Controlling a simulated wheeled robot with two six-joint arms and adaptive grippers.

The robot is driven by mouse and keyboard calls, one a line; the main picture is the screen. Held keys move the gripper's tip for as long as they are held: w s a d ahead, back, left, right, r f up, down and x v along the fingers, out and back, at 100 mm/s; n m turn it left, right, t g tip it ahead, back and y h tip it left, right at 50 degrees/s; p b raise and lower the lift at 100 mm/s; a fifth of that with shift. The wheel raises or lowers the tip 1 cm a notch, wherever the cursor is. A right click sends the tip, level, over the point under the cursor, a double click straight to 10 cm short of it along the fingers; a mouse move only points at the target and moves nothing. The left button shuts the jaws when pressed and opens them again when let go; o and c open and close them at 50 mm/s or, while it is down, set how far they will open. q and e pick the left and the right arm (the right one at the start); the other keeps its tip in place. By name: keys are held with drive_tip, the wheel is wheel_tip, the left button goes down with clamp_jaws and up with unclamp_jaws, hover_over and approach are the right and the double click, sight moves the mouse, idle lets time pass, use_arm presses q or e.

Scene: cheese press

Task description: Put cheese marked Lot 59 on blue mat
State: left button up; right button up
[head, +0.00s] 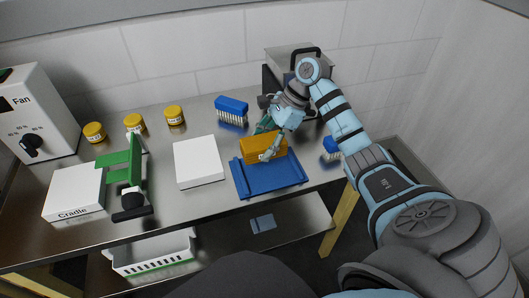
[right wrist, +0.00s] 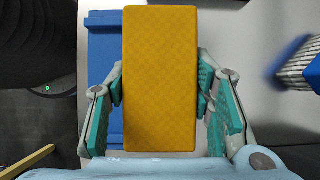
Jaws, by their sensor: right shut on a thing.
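A yellow-orange cheese block (head: 262,147) is in my right gripper (head: 267,140), over the back part of the blue mat (head: 270,184). In the right wrist view the cheese (right wrist: 160,80) stands long-ways between the two teal finger pads of my right gripper (right wrist: 160,95), which is shut on it. The blue mat (right wrist: 103,60) shows behind and to the left of the cheese there. No lot marking can be read on the cheese. I cannot tell whether the cheese touches the mat. My left gripper is not in view.
A white block (head: 199,162) lies left of the mat. A blue brush (head: 232,109) stands behind it, and another blue brush (head: 332,148) is right of the mat. The Cradle box (head: 75,194), green press (head: 134,170), several yellow jars (head: 174,115) and Fan box (head: 35,115) are at left.

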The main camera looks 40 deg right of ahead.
wheel_tip(320, 180, down, 3)
drive_tip(key=shift+f, duration=0.15)
use_arm(q)
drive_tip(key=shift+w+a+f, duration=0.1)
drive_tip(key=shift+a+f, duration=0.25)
drive_tip(key=shift+b, duration=0.3)
use_arm(e)
drive_tip(key=o, duration=1)
drive_tip(key=shift+f, duration=0.15)
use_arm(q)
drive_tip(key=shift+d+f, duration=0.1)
use_arm(e)
drive_tip(key=o, duration=0.4)
drive_tip(key=shift+o, duration=0.2)
drive_tip(key=shift+s+r, duration=0.1)
drive_tip(key=shift+r, duration=0.35)
use_arm(q)
drive_tip(key=p, duration=0.1)
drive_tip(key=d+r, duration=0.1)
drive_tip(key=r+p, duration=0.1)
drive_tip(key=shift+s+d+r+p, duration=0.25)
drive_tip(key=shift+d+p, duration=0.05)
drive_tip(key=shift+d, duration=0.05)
use_arm(e)
drive_tip(key=v, duration=1.1)
drive_tip(key=shift+d+r, duration=0.15)
drive_tip(key=shift+d, duration=0.15)
